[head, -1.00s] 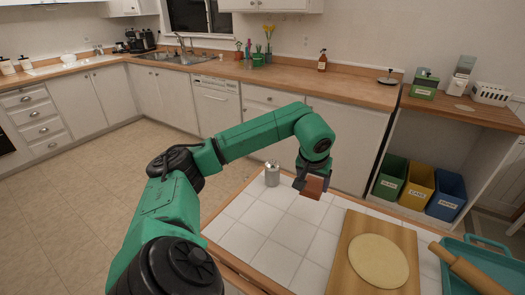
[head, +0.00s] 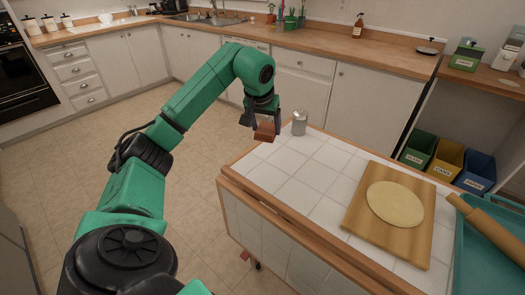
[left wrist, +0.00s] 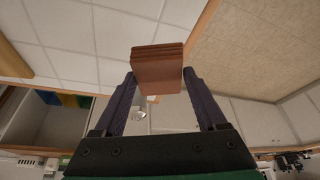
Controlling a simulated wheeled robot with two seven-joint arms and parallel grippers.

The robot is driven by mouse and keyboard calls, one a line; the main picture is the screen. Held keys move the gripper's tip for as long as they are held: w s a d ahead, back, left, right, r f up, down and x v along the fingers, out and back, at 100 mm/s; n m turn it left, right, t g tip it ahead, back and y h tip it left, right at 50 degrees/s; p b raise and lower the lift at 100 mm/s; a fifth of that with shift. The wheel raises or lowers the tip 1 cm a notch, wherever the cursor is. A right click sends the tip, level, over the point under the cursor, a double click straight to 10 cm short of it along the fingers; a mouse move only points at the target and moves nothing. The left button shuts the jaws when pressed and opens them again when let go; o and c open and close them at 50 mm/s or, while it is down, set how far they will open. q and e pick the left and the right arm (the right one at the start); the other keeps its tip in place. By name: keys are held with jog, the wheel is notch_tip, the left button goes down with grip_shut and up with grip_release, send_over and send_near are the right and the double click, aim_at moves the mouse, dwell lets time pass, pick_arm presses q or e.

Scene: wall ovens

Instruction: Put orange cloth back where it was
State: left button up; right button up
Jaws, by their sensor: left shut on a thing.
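The orange cloth (head: 265,131) is a small, folded, orange-brown stack of layers. My left gripper (head: 260,120) is shut on it and holds it up near the far left corner of the white-tiled island (head: 290,180), left of the metal can (head: 300,122). In the left wrist view the cloth (left wrist: 157,68) sits between the two fingertips, its folded layers edge-on. Tiles and tan floor show beyond it. My right gripper is not in view.
A wooden board (head: 360,222) with round dough (head: 395,204) lies on the island. A rolling pin (head: 485,225) rests across a teal tray (head: 475,265) at right. Several bins (head: 447,158) stand under the far counter. An oven (head: 20,75) is far left. Floor left of the island is open.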

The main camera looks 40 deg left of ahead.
aim_at(263, 140)
pick_arm(q)
notch_tip(263, 140, down, 9)
jog(key=shift+s+r, duration=0.1)
jog(key=shift+f, duration=0.3)
jog(key=o, duration=1.1)
jog(key=shift+o, duration=0.2)
jog(key=shift+r, duration=0.25)
jog(key=v, duration=1.1)
jog(key=shift+s+d+r, duration=0.15)
jog(key=shift+s+r, duration=0.1)
jog(key=shift+r, duration=0.1)
